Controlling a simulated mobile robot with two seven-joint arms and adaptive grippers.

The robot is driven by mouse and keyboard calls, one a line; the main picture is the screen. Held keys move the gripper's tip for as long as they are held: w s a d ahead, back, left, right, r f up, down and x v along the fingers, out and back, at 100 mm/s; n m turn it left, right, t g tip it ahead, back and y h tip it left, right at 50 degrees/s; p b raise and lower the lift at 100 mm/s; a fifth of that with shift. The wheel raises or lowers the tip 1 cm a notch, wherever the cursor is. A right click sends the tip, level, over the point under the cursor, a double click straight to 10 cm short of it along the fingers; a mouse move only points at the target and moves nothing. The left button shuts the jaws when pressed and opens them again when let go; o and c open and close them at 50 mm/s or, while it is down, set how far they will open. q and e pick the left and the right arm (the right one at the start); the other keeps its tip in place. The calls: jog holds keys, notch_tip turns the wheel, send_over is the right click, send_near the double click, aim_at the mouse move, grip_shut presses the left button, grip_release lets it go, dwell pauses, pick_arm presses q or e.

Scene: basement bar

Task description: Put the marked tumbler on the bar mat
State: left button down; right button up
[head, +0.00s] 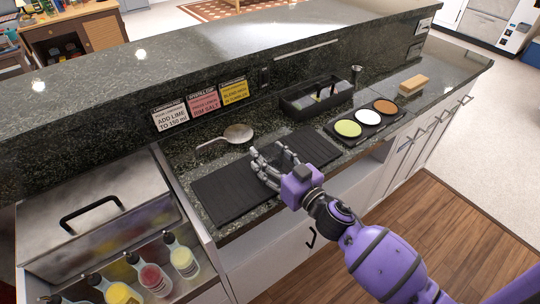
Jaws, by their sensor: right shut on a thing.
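The bar mat (225,190) is a black ribbed strip on the dark stone counter. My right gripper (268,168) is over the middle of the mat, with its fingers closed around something. The held thing is very hard to make out between the fingers; it may be a clear tumbler. Its mark does not show, and I cannot tell whether its base touches the mat. No other tumbler is clear in view. My left gripper is out of view.
A strainer (238,134) lies behind the mat. A black caddy (318,98), a metal jigger (356,73), a tray with three coloured dishes (366,121) and a wooden block (413,84) are to the right. Recipe cards (204,101) hang behind. A steel bin (95,205) and bottles are at left.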

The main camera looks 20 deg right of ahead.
jog(key=shift+r, duration=0.1)
jog(key=o, duration=1.3)
jog(key=shift+o, duration=0.2)
